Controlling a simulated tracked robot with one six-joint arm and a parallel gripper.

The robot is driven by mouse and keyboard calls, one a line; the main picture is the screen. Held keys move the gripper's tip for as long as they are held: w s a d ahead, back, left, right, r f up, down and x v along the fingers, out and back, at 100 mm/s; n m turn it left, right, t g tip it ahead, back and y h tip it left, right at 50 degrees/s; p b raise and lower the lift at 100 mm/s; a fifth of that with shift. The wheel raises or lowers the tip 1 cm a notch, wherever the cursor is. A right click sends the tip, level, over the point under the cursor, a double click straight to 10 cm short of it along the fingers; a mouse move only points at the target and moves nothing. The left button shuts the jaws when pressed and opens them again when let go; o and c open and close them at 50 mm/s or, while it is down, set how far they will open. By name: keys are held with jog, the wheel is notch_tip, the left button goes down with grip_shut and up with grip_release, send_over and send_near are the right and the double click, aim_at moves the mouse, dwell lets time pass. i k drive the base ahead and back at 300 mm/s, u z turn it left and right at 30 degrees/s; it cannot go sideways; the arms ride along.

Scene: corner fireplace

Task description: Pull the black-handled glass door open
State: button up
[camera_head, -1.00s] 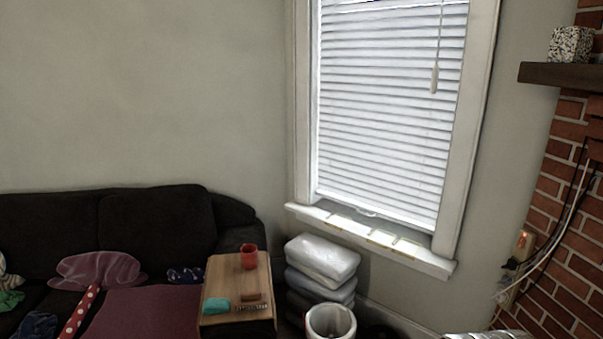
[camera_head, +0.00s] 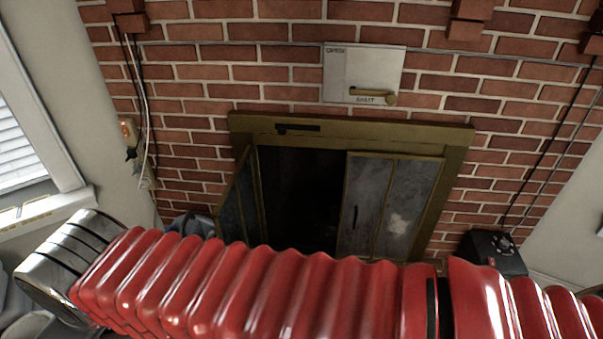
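A brass-framed fireplace (camera_head: 455,140) is set in the brick wall ahead. Its right glass door (camera_head: 400,205) has two panes and stands across the right half of the opening. A slim black handle (camera_head: 354,217) is on the left pane of that door. The left glass door (camera_head: 238,205) is swung out at an angle, leaving a dark gap (camera_head: 300,185) in the middle. My red ribbed arm crosses the bottom of the view and hides the doors' lower edges. My gripper is not in view.
A white damper plate (camera_head: 362,70) with a brass lever is above the fireplace. A black box (camera_head: 490,250) stands on the floor at the right. Cables hang by an outlet (camera_head: 128,130) at the left, near the window sill (camera_head: 50,210).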

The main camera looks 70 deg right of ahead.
aim_at(415, 182)
jog(key=z, duration=2.9)
